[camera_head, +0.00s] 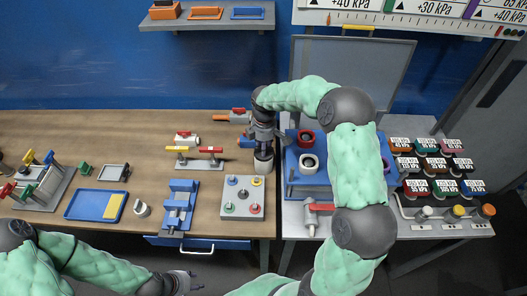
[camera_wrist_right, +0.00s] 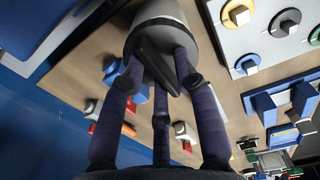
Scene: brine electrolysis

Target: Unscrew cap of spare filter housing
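The spare filter housing (camera_head: 263,164) looks like a pale grey upright cylinder at the right end of the wooden bench. In the right wrist view it is a grey cylinder (camera_wrist_right: 166,14) with a dark bar-shaped cap handle (camera_wrist_right: 156,58) on its near end. My right gripper (camera_head: 264,142) is directly above the housing, pointing down. Its fingers (camera_wrist_right: 160,72) reach around the bar; whether they press on it is unclear. The head view hides most of the cap behind the gripper. My left gripper (camera_head: 190,278) is empty, with fingers apart, low in front of the bench.
A grey plate with coloured knobs (camera_head: 243,210) lies just in front of the housing. A blue vise-like fixture (camera_head: 180,206) and a valve manifold (camera_head: 199,164) are to the left. A blue stand (camera_head: 307,178) is close on the right. A blue tray (camera_head: 84,205) lies further left.

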